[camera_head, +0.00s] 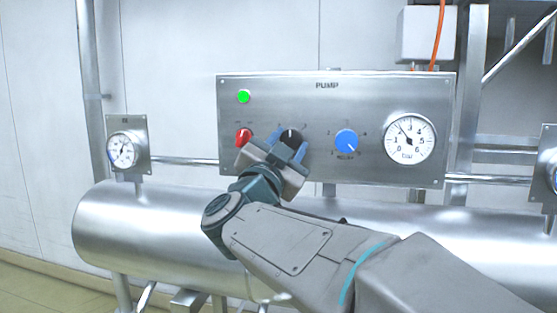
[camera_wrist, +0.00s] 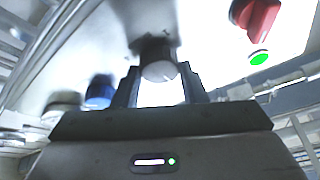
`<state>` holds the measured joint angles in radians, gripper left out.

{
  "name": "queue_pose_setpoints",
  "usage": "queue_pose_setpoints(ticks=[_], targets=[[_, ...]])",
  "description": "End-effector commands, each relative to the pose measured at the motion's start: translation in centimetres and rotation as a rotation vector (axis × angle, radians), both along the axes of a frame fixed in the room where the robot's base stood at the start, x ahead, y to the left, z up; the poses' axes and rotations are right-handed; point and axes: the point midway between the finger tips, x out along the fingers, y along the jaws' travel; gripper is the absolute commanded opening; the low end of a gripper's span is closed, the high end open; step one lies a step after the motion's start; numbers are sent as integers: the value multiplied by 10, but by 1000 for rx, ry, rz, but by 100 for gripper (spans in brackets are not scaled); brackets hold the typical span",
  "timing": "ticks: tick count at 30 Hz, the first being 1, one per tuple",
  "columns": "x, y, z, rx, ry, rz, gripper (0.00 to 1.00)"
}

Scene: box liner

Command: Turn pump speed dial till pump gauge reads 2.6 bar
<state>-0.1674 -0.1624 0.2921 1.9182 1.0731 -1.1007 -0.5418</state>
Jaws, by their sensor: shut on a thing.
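The steel pump panel (camera_head: 330,82) carries a black dial (camera_head: 291,134), a blue dial (camera_head: 346,140) and the round pump gauge (camera_head: 409,138). The gauge needle points up and left, between 2 and 3 on the bar scale. My gripper (camera_head: 288,147) is at the black dial, coming from below. In the wrist view the black dial (camera_wrist: 158,62) sits between the two fingers of my gripper (camera_wrist: 160,82), which is shut on it. A white mark shows on the dial. The lettering around the dials is too small to read.
A red switch (camera_head: 243,137) is close left of my gripper, under a lit green lamp (camera_head: 243,97). A small gauge (camera_head: 122,150) stands at the left. A large steel tank (camera_head: 150,225) lies below the panel.

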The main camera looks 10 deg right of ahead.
Motion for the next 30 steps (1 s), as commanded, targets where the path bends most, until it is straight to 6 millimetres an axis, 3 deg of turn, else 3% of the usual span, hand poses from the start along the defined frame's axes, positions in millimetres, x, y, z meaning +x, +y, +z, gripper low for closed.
queue_pose_setpoints(ticks=[12, 28, 29, 30], targets=[[1, 1, -1, 174, -61, 0, 16], [1, 1, 0, 196, -70, 0, 16], [1, 1, 0, 196, -70, 0, 41], [1, 1, 0, 196, -70, 0, 52]])
